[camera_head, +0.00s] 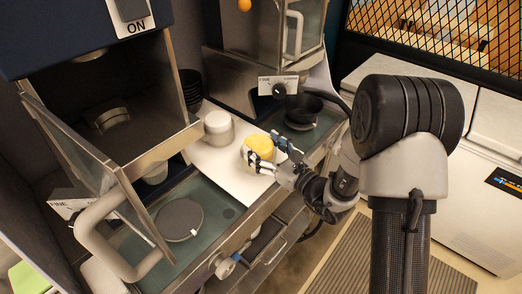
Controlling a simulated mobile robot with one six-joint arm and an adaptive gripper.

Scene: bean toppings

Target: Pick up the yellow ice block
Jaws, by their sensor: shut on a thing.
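The yellow ice block (259,144) is a small rounded yellow piece on the white counter, in the middle of the head view. My gripper (262,156) is at its near right side, with its fingers around it. It is shut on the yellow block. Part of the block's lower front is hidden by the fingers. A whitish surface shows just below the block; I cannot tell whether the block rests on it or is held above it.
A white cup-like container (218,128) stands left of the block. Black stacked bowls (190,88) are behind it. A black bowl (303,108) sits on the right machine's tray. The left machine's open glass door (68,140) and a grey disc (180,220) are at left.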

